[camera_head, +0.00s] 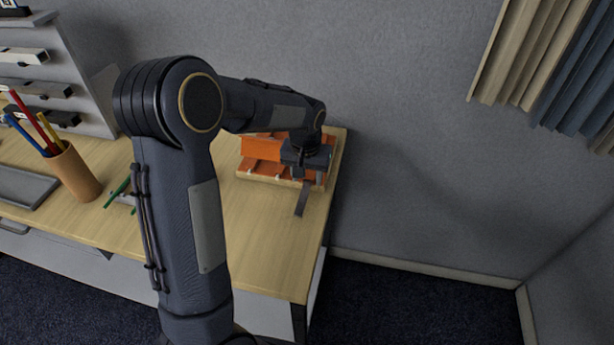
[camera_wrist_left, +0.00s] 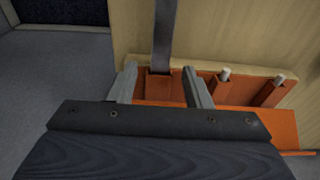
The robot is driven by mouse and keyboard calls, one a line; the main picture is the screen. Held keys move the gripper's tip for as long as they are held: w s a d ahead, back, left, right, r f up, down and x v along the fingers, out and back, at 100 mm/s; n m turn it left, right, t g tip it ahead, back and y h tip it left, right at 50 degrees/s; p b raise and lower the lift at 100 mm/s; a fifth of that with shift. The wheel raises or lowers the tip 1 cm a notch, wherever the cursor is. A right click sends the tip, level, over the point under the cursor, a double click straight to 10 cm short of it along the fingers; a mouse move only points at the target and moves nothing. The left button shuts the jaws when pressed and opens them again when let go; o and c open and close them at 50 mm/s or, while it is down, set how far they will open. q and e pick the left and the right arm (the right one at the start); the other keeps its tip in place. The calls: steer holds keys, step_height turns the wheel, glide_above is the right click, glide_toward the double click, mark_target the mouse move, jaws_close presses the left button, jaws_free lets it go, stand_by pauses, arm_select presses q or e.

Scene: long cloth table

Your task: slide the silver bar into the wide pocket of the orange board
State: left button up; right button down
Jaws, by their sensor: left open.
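The orange board (camera_head: 260,150) lies on a light wooden base at the far right end of the table, partly hidden by my left arm. The silver bar (camera_head: 302,200) juts out from the board's front edge over the table. In the left wrist view the bar (camera_wrist_left: 163,38) runs down to an orange pocket (camera_wrist_left: 158,86) at the board's edge. How deep its end sits is hidden. My left gripper (camera_wrist_left: 160,86) is open, with one finger on each side of that pocket and the bar's end, with gaps visible. It also shows in the head view (camera_head: 308,172). My right gripper is not in view.
Narrower orange channels with pale rods (camera_wrist_left: 225,76) lie beside the pocket. A pencil cup (camera_head: 74,173), a grey tray (camera_head: 22,186) and a rack (camera_head: 60,80) stand left. The table's right edge is close to the board; a wall stands behind.

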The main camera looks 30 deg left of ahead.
mark_target(306, 187)
arm_select(q)
step_height(306, 187, up, 7)
steer(key=shift+s+d, duration=0.15)
steer(key=shift+s, duration=0.25)
